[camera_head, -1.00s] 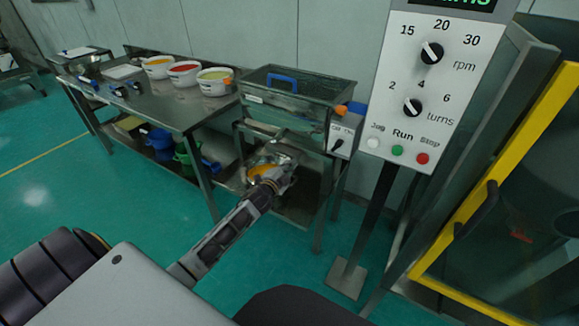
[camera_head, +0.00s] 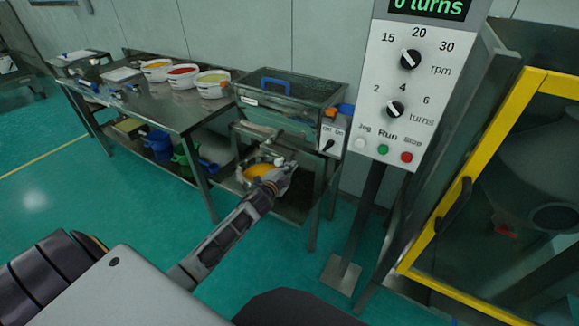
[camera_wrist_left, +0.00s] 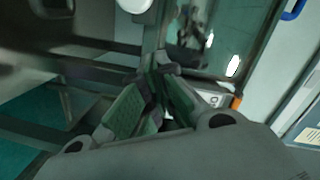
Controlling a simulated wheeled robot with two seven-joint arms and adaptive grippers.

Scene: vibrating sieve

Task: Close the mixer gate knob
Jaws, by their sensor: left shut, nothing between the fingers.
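The mixer stands at the right of the head view behind a yellow-framed clear gate (camera_head: 450,180). The gate has a dark handle (camera_head: 453,206) on its left bar. A small red part (camera_head: 507,230) shows through the gate; I cannot tell whether it is the gate knob. My left gripper (camera_head: 288,168) is shut and empty, well left of the mixer, in front of the sieve stand and by a bowl of orange material (camera_head: 260,170). In the left wrist view its green-padded fingers (camera_wrist_left: 158,92) are together. My right gripper is not in view.
A control panel (camera_head: 410,100) on a post stands between sieve and mixer, its display reading "0 turns". The sieve (camera_head: 290,95) has a blue handle and a small switch box (camera_head: 332,138). A steel table (camera_head: 165,108) with tubs stands left. Green floor (camera_head: 90,215) is open at left.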

